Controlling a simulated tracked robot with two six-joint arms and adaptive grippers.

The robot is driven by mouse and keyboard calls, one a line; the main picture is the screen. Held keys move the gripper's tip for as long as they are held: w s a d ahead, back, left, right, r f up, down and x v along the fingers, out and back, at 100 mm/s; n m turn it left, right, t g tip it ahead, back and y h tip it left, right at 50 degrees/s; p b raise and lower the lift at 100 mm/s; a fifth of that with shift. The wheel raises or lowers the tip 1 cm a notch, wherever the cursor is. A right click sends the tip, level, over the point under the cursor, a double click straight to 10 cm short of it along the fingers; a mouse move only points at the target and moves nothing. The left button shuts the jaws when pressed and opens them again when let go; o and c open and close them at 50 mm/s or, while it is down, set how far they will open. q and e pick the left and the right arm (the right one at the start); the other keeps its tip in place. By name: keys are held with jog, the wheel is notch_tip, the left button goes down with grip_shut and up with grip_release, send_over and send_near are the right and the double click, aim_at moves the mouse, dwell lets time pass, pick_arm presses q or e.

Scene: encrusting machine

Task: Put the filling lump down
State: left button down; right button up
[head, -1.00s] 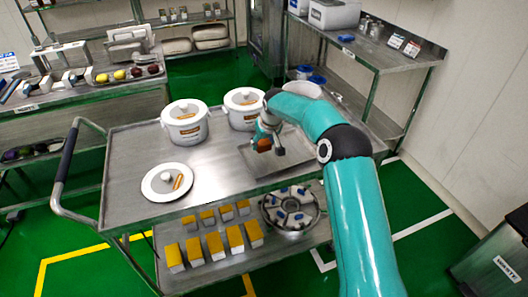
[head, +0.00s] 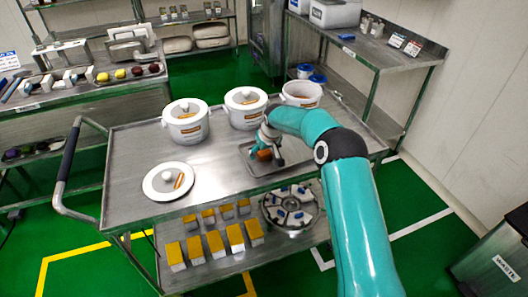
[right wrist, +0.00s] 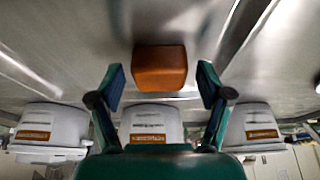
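The filling lump (head: 264,155) is an orange-brown block at the metal tray (head: 262,171) on the cart, under my right gripper (head: 268,150). In the right wrist view the lump (right wrist: 160,68) sits between the two fingertips of the right gripper (right wrist: 162,78), with a visible gap on each side. The fingers are spread and do not appear to touch it. The lump seems to rest on the tray's metal surface. My left gripper is not in view.
Three white pots, a left one (head: 186,122), a middle one (head: 246,108) and a right one (head: 301,94), stand along the cart's back. A white lid (head: 157,188) lies at the cart's left. The cart's lower shelf holds several yellow-topped boxes (head: 215,243) and a round holder (head: 291,211).

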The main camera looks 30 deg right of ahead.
jog(key=shift+r, duration=0.1)
jog(key=b+v, duration=0.2)
jog(key=v, duration=1)
dwell(0.4)
